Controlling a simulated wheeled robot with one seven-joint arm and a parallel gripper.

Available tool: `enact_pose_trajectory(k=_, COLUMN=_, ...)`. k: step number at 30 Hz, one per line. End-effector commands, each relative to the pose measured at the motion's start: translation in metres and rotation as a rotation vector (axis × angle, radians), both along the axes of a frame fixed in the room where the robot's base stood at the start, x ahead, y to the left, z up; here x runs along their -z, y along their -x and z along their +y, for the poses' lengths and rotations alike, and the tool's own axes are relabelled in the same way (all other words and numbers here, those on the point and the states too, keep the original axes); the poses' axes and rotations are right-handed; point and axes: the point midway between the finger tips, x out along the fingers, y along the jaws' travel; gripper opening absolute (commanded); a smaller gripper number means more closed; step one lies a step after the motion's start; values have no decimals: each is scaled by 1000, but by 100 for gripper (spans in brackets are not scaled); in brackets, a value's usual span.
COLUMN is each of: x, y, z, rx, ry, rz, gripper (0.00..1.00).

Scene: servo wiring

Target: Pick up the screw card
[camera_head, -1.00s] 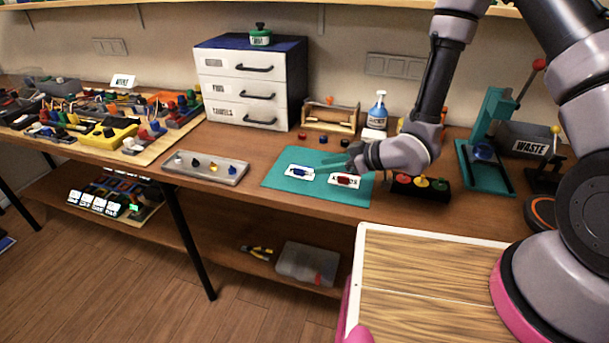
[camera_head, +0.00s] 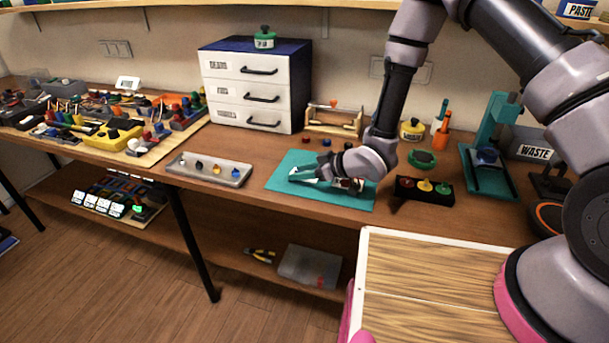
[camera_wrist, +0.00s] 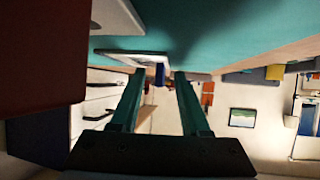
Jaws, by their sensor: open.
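Two white cards lie on the teal mat (camera_head: 279,184); I cannot read which one is the screw card. The left card, with a blue piece, is mostly hidden by my gripper in the head view. In the wrist view that card (camera_wrist: 122,56) lies at the fingertips, with its blue piece (camera_wrist: 160,73) showing between them. My gripper (camera_wrist: 159,77) is open, its teal fingers apart, low over the mat; contact cannot be told. The right card (camera_head: 350,185), with a red piece, is partly hidden under my wrist. A dark red shape (camera_wrist: 40,50) is close to the wrist camera.
A grey tray (camera_head: 208,171) with several small knobs stands left of the mat. A black box (camera_head: 424,190) with coloured buttons stands right of it. Behind are a white drawer unit (camera_head: 250,88) and a wooden rack (camera_head: 333,120). A teal press (camera_head: 488,150) stands further right.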

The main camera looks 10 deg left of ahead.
Motion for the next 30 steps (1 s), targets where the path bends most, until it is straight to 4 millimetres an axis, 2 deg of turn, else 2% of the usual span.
enact_pose_trajectory(k=2, x=0, y=0, z=0, rx=0, ry=0, rz=0, gripper=42)
enact_pose_trajectory(k=3, x=0, y=0, z=0, rx=0, ry=0, rz=0, gripper=27)
enact_pose_trajectory(k=5, x=0, y=0, z=0, rx=0, ry=0, rz=0, gripper=4)
enact_pose_trajectory(k=6, x=0, y=0, z=0, rx=0, ry=0, rz=0, gripper=0)
enact_pose_trajectory(k=16, x=-1, y=0, z=0, rx=0, ry=-1, rz=0, gripper=0)
enact_pose_trajectory(k=20, x=-8, y=-1, z=0, rx=0, ry=-3, rz=-2, gripper=0)
enact_pose_trajectory(k=25, x=-29, y=-1, z=0, rx=0, ry=-3, rz=-2, gripper=0)
enact_pose_trajectory(k=30, x=-61, y=-1, z=0, rx=0, ry=-3, rz=-3, gripper=0)
